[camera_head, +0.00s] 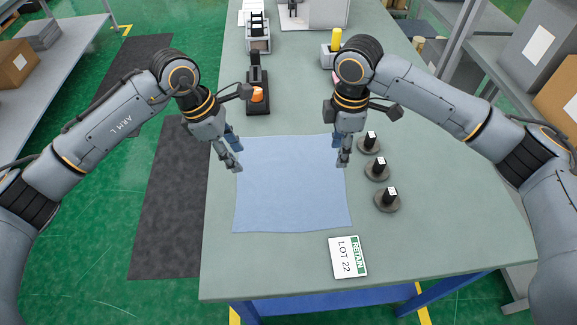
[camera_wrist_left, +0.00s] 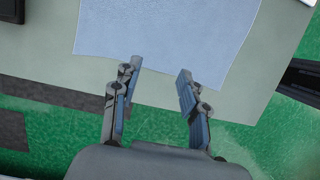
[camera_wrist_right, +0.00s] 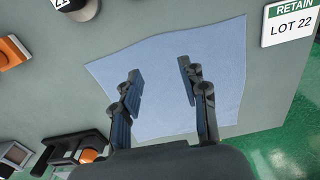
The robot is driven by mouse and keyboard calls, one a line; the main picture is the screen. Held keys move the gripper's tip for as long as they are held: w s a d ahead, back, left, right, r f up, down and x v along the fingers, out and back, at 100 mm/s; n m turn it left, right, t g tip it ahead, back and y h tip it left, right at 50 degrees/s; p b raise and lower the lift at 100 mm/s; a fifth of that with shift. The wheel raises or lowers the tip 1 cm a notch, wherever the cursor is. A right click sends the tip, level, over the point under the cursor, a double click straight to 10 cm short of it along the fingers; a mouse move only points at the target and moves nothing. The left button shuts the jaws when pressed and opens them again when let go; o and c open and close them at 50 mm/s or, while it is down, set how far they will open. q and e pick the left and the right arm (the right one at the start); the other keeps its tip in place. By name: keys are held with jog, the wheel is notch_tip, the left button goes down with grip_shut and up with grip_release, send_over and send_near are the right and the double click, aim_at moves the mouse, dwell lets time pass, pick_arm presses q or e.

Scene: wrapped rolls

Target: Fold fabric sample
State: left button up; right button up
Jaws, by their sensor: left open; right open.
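A light blue fabric sample (camera_head: 290,190) lies flat and unfolded on the grey-green table (camera_head: 450,240). My left gripper (camera_head: 235,165) is open and empty at the fabric's left side, near its far left corner. In the left wrist view the fabric (camera_wrist_left: 180,35) lies beyond the open fingers (camera_wrist_left: 158,82). My right gripper (camera_head: 343,160) is open and empty over the fabric's right edge, near its far right corner. In the right wrist view the fabric (camera_wrist_right: 160,60) spreads behind the open fingers (camera_wrist_right: 160,75). I cannot tell whether either gripper touches the cloth.
Several dark round weights (camera_head: 387,200) stand right of the fabric. A card reading RETAIN LOT 22 (camera_head: 346,258) lies near the front edge. A black device with an orange part (camera_head: 257,92) stands beyond the fabric at left. The table's front right is clear.

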pick_arm(q)
send_over(244, 180)
jog(key=a, duration=0.1)
notch_tip(244, 180, down, 5)
jog(key=shift+f, duration=0.15)
pick_arm(e)
notch_tip(244, 180, down, 5)
jog(key=shift+f, duration=0.15)
pick_arm(q)
jog(key=shift+w+f, duration=0.1)
jog(key=shift+f, duration=0.7)
pick_arm(e)
jog(key=shift+f, duration=0.8)
pick_arm(q)
jog(key=shift+f, duration=0.1)
pick_arm(e)
jog(key=shift+f, duration=0.1)
